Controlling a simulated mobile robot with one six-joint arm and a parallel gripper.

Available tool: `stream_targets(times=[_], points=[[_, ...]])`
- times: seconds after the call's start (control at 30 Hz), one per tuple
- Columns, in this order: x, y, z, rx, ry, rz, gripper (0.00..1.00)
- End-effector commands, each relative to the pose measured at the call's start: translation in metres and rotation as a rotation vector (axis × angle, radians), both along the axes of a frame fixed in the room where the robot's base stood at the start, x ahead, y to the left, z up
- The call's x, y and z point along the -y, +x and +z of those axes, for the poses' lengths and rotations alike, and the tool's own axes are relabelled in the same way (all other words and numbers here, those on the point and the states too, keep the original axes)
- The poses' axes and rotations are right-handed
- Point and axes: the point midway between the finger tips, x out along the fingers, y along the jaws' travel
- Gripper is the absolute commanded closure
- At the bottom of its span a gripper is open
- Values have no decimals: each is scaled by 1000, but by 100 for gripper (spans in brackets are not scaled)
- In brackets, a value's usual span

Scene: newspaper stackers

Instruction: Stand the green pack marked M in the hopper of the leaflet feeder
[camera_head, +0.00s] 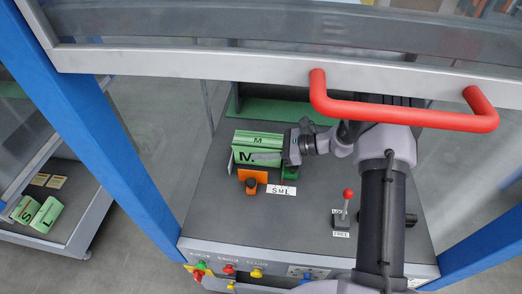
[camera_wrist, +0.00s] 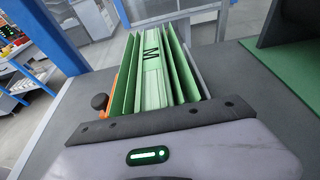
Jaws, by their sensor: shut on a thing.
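The green pack marked M (camera_head: 246,156) stands upright on the grey deck in the head view, with an M on its front face and another on its top edge. My gripper (camera_head: 265,155) reaches in from the right and is shut on it. In the wrist view the pack's light green edge with the M (camera_wrist: 151,75) runs away from my gripper (camera_wrist: 152,62), between upright green plates. These plates look like the hopper of the leaflet feeder (camera_wrist: 177,65). Whether the pack's bottom rests on the hopper floor is hidden.
An orange bracket with a black knob (camera_head: 252,182) and an S M L label (camera_head: 282,190) are in front. A red-knobbed lever (camera_head: 347,196) stands right. A red handle (camera_head: 400,115) crosses above my arm. Green packs S (camera_head: 24,208) and L (camera_head: 46,214) lie on the left-hand table.

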Motion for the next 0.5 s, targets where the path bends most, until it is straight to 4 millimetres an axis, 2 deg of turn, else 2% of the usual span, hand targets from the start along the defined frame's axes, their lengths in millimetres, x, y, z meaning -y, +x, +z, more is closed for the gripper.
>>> stream_targets(times=[0.5], points=[[0,-5,-19,-17,-4,3,100]])
